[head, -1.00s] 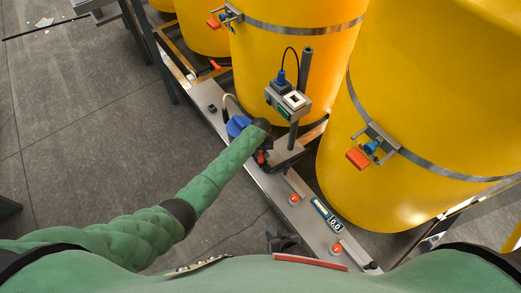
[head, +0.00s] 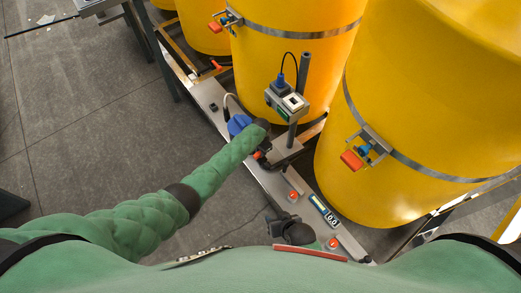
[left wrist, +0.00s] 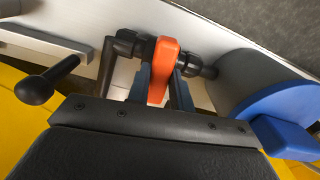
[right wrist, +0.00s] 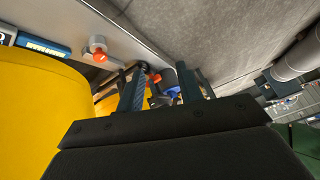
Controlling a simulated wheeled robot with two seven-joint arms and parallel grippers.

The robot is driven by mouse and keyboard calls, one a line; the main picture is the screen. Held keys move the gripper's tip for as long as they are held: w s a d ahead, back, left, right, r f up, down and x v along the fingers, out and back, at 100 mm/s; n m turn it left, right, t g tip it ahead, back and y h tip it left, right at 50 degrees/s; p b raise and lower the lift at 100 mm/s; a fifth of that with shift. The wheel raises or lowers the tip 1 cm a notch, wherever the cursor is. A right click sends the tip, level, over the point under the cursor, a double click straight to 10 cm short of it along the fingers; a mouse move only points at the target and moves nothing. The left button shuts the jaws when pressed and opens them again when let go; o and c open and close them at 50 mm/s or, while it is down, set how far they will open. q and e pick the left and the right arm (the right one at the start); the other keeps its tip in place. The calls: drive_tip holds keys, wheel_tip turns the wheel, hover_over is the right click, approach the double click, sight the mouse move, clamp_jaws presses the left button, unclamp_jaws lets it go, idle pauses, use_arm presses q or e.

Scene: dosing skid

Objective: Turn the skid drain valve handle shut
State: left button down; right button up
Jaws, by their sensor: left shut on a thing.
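The orange skid drain valve handle (left wrist: 163,70) stands across a black valve body (left wrist: 133,45) in the left wrist view. My left gripper (left wrist: 161,90) is shut on it, one finger on each side. In the head view the handle (head: 259,154) is a small orange patch at the end of my left arm, partly hidden. My right gripper (head: 297,231) is low over the skid's near end in the head view. In the right wrist view my right gripper (right wrist: 160,85) is open, and its fingers are apart with nothing between them.
A blue pump end (left wrist: 285,110) sits close right of the handle, and a black knob (left wrist: 38,88) is to the left. Yellow tanks (head: 400,110) line the skid's far side. A post with a control box (head: 287,100) stands beside my left gripper. Open floor (head: 90,120) lies left.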

use_arm(q)
drive_tip(key=shift+m, duration=0.8)
use_arm(e)
drive_tip(key=shift+r, duration=0.75)
use_arm(q)
drive_tip(key=c, duration=1.2)
unclamp_jaws()
drive_tip(key=shift+c, duration=0.2)
drive_tip(key=shift+r, duration=0.3)
wheel_tip(320, 180, up, 6)
drive_tip(key=shift+f+p, duration=0.1)
drive_tip(key=shift+p, duration=0.55)
drive_tip(key=shift+r, duration=0.7)
use_arm(e)
drive_tip(key=shift+g, duration=0.3)
drive_tip(key=shift+w+d+r, duration=0.1)
drive_tip(key=shift+w+r, duration=0.05)
drive_tip(key=shift+r, duration=2.15)
drive_tip(key=shift+s, duration=0.2)
